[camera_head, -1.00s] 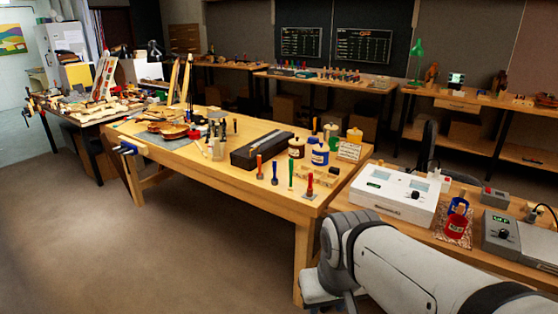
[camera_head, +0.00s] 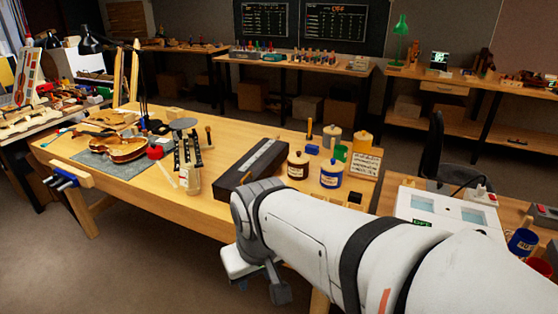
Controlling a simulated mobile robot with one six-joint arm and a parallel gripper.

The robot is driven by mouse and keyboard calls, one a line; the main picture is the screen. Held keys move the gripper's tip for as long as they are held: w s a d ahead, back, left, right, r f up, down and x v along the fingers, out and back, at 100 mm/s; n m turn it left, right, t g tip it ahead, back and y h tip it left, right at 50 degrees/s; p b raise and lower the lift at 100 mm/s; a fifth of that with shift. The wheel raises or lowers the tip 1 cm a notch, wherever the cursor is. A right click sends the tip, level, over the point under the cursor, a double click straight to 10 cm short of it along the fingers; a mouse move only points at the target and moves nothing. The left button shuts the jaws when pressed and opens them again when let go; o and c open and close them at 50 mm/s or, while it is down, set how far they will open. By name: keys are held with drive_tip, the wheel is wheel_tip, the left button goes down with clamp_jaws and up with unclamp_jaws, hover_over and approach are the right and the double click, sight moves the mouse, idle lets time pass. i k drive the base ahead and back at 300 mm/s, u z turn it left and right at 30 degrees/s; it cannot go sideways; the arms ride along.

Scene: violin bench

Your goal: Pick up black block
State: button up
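A long, dark, nearly black block (camera_head: 233,178) lies on the wooden workbench (camera_head: 140,192), with a pale flat strip along its top. I see no contact with the block. I cannot make out the fingertips or whether anything is held.
A violin (camera_head: 118,148) lies on a grey mat at the left. Brown (camera_head: 297,165) and blue (camera_head: 331,174) jars stand right of the block. A clamp (camera_head: 62,180) juts from the bench's left end.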

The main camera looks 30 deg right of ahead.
sight(356, 198)
drive_tip(key=z, duration=0.6)
drive_tip(key=i, duration=1)
drive_tip(key=z, duration=0.7)
drive_tip(key=k, duration=0.85)
drive_tip(key=z, duration=0.2)
drive_tip(key=i, duration=0.85)
drive_tip(key=u, duration=0.1)
